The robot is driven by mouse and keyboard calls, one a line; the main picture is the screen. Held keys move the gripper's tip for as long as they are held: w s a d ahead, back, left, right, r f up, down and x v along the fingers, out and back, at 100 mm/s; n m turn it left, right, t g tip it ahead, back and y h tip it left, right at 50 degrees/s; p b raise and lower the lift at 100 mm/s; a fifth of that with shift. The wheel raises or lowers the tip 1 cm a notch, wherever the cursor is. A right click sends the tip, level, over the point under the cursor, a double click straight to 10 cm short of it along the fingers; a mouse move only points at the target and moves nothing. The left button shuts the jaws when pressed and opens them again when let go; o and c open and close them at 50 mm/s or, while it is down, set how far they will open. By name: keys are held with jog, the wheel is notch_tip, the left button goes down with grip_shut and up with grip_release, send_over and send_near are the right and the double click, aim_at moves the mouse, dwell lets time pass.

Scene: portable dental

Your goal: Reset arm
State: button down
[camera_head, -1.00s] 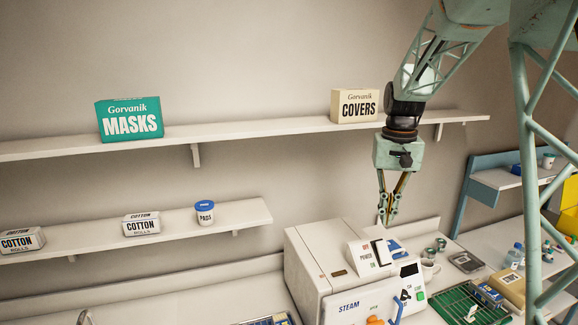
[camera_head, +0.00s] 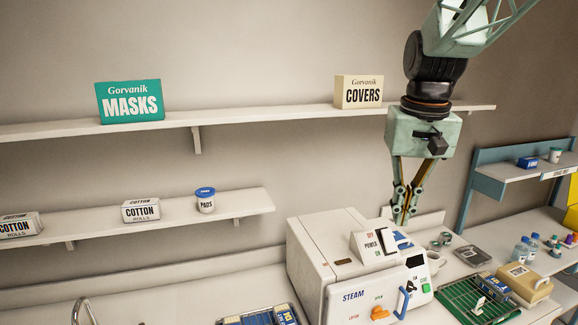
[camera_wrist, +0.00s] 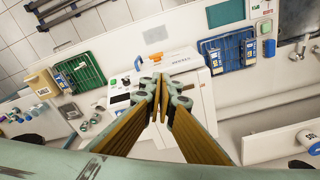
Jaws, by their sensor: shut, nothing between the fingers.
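My gripper (camera_head: 401,219) hangs pointing down in the head view, just behind and above the right part of the white steam sterilizer (camera_head: 315,262). Its fingers are closed together with nothing between them. In the wrist view my gripper (camera_wrist: 162,80) is shut, and its tips appear over the sterilizer (camera_wrist: 200,95) below. The fingers hide part of the sterilizer there.
An upper shelf (camera_head: 250,115) holds a teal masks box (camera_head: 130,102) and a beige covers box (camera_head: 358,92). A lower shelf holds cotton boxes and a pads tub (camera_head: 205,200). A green rack (camera_head: 470,298), cups and bottles (camera_head: 521,250) stand on the right counter.

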jog(key=s+a+f+t+b, duration=0.1)
jog(key=s+f+b, duration=0.2)
jog(key=s, duration=0.8)
jog(key=s+a+f+n+b, duration=0.1)
jog(key=s+f+b, duration=0.3)
jog(key=s, duration=0.7)
jog(key=s+a+f+t+b, duration=0.1)
jog(key=s+a+f+b, duration=0.1)
jog(key=s, duration=0.9)
jog(key=shift+a+f+n+t+b, duration=0.15)
jog(key=shift+f+n+t+b, duration=0.15)
jog(key=shift+f+b, duration=0.5)
jog(key=shift+w+r, duration=0.1)
jog(key=shift+r, duration=0.1)
jog(key=w+d+r+m+y+p, duration=0.1)
jog(key=w+r+m+p, duration=0.3)
jog(key=w, duration=0.7)
jog(key=w+d+r+m+y+p, duration=0.1)
jog(key=w+r+m+p, duration=0.25)
jog(key=w, duration=0.75)
jog(key=w+d+m+p, duration=0.3)
jog(key=w+d, duration=0.2)
jog(key=w, duration=0.4)
jog(key=w+d+m+t+p, duration=0.1)
jog(key=w+d+m+p, duration=0.2)
jog(key=w, duration=0.7)
jog(key=shift+d+f+m, duration=0.4)
jog(key=shift+d+m, duration=0.05)
jog(key=shift+d, duration=0.75)
jog(key=shift+f, duration=0.1)
